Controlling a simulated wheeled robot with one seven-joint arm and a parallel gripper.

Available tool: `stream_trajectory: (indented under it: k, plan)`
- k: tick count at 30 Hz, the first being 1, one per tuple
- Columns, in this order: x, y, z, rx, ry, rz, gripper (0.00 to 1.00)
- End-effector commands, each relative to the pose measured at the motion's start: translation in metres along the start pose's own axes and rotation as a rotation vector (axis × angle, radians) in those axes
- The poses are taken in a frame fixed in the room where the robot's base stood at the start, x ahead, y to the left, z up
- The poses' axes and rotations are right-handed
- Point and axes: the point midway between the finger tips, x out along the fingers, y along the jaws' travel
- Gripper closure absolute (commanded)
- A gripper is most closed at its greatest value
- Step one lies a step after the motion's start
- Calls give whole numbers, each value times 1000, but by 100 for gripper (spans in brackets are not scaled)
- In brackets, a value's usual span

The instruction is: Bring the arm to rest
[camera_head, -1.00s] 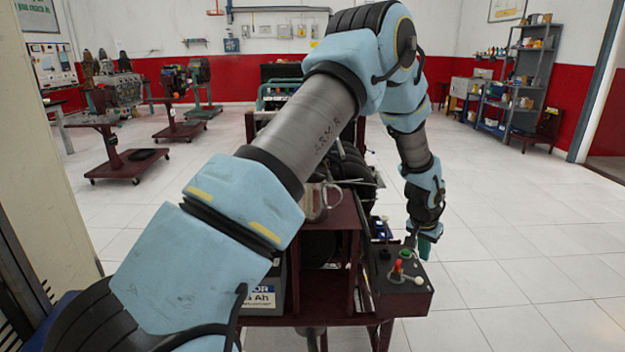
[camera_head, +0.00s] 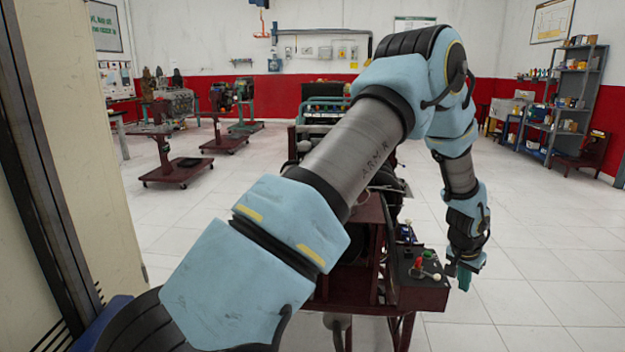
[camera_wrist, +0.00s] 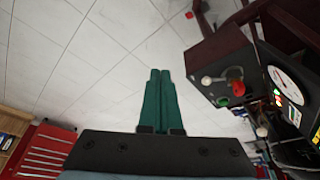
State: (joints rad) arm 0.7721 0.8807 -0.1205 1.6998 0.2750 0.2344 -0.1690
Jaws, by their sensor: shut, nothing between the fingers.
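My arm reaches up and over from the lower left in the head view, then bends down on the right. My gripper (camera_head: 464,277) hangs at the lower right end, beside the control box (camera_head: 424,280) of the engine trainer stand. In the wrist view my gripper (camera_wrist: 160,72) shows two green fingers together, with nothing between them and bare floor tiles beyond. The control box (camera_wrist: 222,68) is to the right of the fingers there, apart from them. Its red and white knobs and a round gauge (camera_wrist: 286,85) show. My arm hides part of the trainer stand in the head view.
The dark red trainer stand (camera_head: 345,283) is below and behind my arm. More engine stands (camera_head: 176,172) are at the back left. A shelf (camera_head: 572,105) stands at the back right. A pale panel (camera_head: 75,150) is close on the left. Floor on the right is clear.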

Motion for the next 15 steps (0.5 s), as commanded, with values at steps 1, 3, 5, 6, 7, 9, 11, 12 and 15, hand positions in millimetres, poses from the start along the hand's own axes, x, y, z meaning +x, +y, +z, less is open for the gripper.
stream_trajectory:
  k: [1, 3, 5, 6, 7, 9, 11, 12, 15]
  plan:
    - [-7, -9, 1, -12, 0, -7, 100]
    - [-12, -16, 4, -23, -4, -13, 100]
    - [-18, -24, 7, -35, -7, -18, 100]
    - [-22, -28, 9, -42, -9, -21, 100]
    - [-24, -32, 11, -48, -11, -24, 100]
    - [-33, -43, 16, -66, -16, -32, 100]
    - [-42, -54, 22, -83, -22, -40, 100]
    - [-48, -61, 26, -95, -26, -45, 100]
    - [-67, -83, 40, -137, -37, -62, 100]
